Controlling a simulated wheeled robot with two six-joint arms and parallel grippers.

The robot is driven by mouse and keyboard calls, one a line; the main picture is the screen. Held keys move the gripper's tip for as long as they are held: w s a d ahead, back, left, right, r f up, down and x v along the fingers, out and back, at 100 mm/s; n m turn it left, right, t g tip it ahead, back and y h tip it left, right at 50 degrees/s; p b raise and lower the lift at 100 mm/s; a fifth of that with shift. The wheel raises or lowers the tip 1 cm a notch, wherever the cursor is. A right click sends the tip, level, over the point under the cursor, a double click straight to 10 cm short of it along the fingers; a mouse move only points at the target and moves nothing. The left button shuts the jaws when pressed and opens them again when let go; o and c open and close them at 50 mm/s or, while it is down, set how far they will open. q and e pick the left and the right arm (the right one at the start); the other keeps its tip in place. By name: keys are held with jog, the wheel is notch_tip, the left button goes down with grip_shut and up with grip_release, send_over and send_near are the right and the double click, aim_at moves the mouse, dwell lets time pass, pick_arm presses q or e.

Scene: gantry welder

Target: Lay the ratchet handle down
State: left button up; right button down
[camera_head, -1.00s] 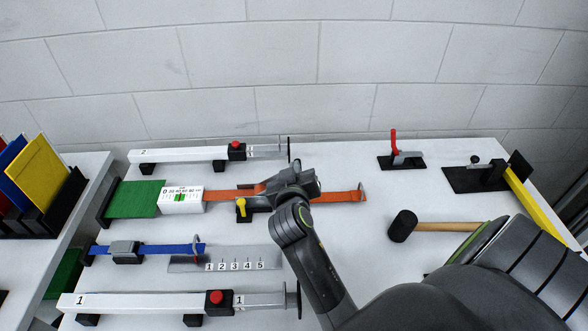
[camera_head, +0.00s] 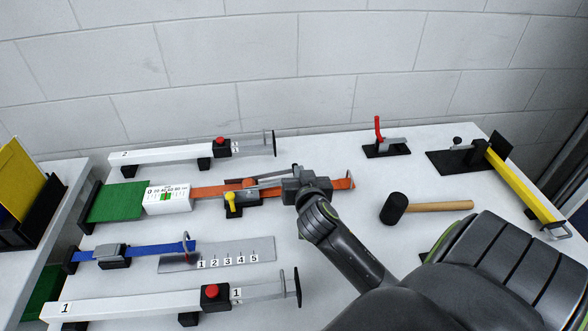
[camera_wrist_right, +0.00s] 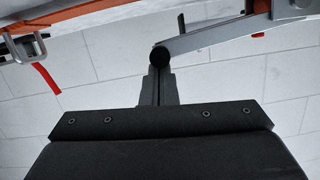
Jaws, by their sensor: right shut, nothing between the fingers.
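The ratchet (camera_head: 240,198) sits on the orange strap, with a yellow-knobbed lever (camera_head: 231,199) at its front. Its grey ratchet handle (camera_head: 268,180) lies low, pointing right along the strap. In the right wrist view the handle (camera_wrist_right: 215,38) is a grey bar ending in a black round grip (camera_wrist_right: 160,57). My right gripper (camera_head: 286,188) is at the handle's free end, above the orange strap (camera_head: 340,184). Its fingers (camera_wrist_right: 157,86) are shut with nothing between them, right by the grip; I cannot tell whether they touch it. My left gripper is not in view.
A mallet (camera_head: 430,207) lies right of my arm. White beams with red buttons (camera_head: 165,155) (camera_head: 130,306), a blue strap (camera_head: 160,250) and a numbered plate (camera_head: 225,256) are at left.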

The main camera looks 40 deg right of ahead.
jog(key=shift+s+d+f, duration=0.15)
jog(key=shift+f, duration=0.6)
jog(key=shift+f+b, duration=0.1)
jog(key=shift+b, duration=0.2)
